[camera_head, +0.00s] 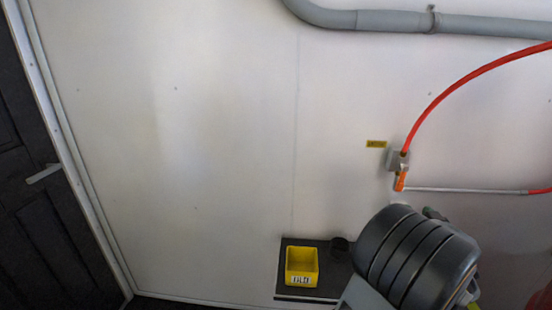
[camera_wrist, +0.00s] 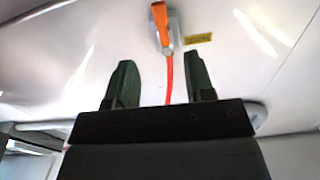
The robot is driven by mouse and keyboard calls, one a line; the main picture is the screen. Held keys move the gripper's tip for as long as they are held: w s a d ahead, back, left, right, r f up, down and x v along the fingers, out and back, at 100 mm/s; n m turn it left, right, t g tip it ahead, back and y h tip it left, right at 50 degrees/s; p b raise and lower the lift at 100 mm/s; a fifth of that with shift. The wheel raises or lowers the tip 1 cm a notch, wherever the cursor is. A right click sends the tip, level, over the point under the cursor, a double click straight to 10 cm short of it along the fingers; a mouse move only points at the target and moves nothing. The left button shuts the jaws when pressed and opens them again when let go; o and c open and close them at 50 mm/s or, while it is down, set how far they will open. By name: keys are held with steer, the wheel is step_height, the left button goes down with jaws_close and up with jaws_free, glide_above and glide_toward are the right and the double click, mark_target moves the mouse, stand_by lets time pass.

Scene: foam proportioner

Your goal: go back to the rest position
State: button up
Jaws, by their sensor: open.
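My gripper (camera_wrist: 158,58) shows in the wrist view with its two dark green fingers spread apart and nothing between them. Behind the gap are a wall valve with an orange handle (camera_wrist: 160,16) and a red hose (camera_wrist: 169,80), apparently some distance away. In the head view my dark grey, ribbed arm link fills the lower right. A small greenish tip beyond it may be a finger; the rest of the gripper is hidden there. The same orange handle (camera_head: 400,182) hangs down from the valve (camera_head: 397,160) on the wall, above my arm.
A yellow bin (camera_head: 301,266) and a dark cup (camera_head: 340,248) stand on a dark shelf (camera_head: 287,291) left of my arm. A grey pipe (camera_head: 390,21) runs along the wall above. A dark door (camera_head: 40,215) is at the left. The wall between door and shelf is bare.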

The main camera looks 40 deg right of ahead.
steer(key=s+d+f+m+g+p, duration=0.1)
steer(key=s+f+m+g, duration=0.3)
steer(key=s+f+g, duration=0.45)
steer(key=w+a+r+n+g+y+p, duration=0.2)
steer(key=w+a+r+y+p, duration=0.15)
steer(key=w+a, duration=0.65)
steer(key=w+a+r+n+g+y+p, duration=0.1)
steer(key=w+a+r+n+y+p, duration=0.25)
steer(key=w+a, duration=0.75)
steer(key=w+a+r+n+y+p, duration=0.1)
steer(key=a+r+n+y+p, duration=0.1)
steer(key=a, duration=0.8)
steer(key=w+a+r+n+t+y+p, duration=0.1)
steer(key=a+r+n+y+p, duration=0.1)
steer(key=a+r, duration=0.3)
steer(key=w+a+r+n+t+y+p, duration=0.1)
steer(key=a+r+n+p, duration=0.2)
steer(key=a, duration=1.1)
steer(key=shift+w+a+r+n+y+p, duration=0.15)
steer(key=shift+a+r+n+y+p, duration=0.2)
steer(key=shift+r+n+y, duration=0.1)
